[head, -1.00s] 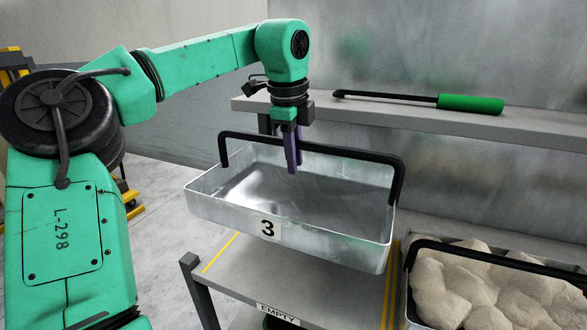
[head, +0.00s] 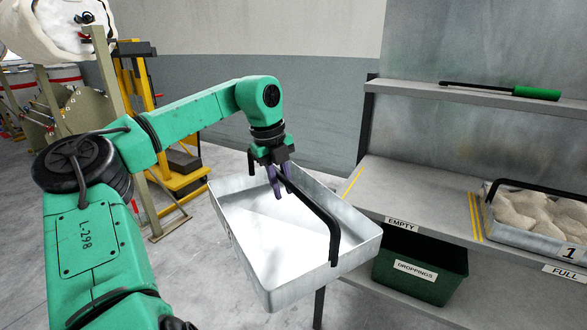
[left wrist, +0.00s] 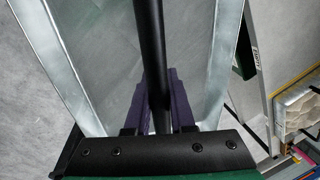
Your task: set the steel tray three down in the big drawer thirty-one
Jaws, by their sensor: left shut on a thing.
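The steel tray (head: 262,232) hangs in the air from its black bar handle (head: 318,213), left of the rack. It looks empty. The number 3 that showed on its side earlier is not readable now. My left gripper (head: 278,188) is shut on the handle. In the left wrist view the purple fingers (left wrist: 160,100) sit on both sides of the handle (left wrist: 150,50), with the tray (left wrist: 75,85) below. My right gripper is out of view. No drawer thirty-one shows in these frames.
The rack shelf (head: 418,190) has a bare bay labelled EMPTY. A tray marked 1 (head: 520,236) with pale fibre stands in the FULL bay. Below is a green DROPPINGS bin (head: 425,266). A rod with green handle (head: 535,93) lies above. A yellow frame (head: 135,90) stands behind my left arm.

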